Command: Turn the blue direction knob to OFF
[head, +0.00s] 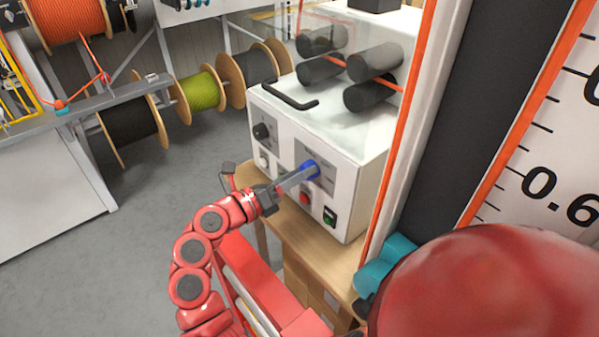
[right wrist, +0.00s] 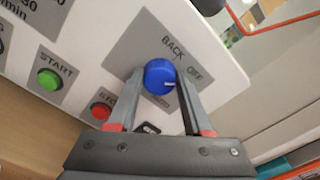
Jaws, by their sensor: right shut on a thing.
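The blue direction knob (head: 310,168) is on the front of a white machine box (head: 345,207). In the right wrist view the round knob (right wrist: 159,74) sits on a grey label plate with BACK above it and OFF to its right; another label below is partly hidden. Its white mark is at the right side, roughly toward OFF; exact alignment is unclear. My right gripper (head: 307,171) reaches it from the front, and its two fingers (right wrist: 160,72) are shut on the knob, one each side. My left gripper is not in view.
A green START button (right wrist: 48,80) and a red button (right wrist: 101,111) are beside the knob. A black dial (head: 262,131) is on the same front. The box stands on a wooden table (head: 290,226). Cable reels (head: 198,95) stand behind; grey floor at left is clear.

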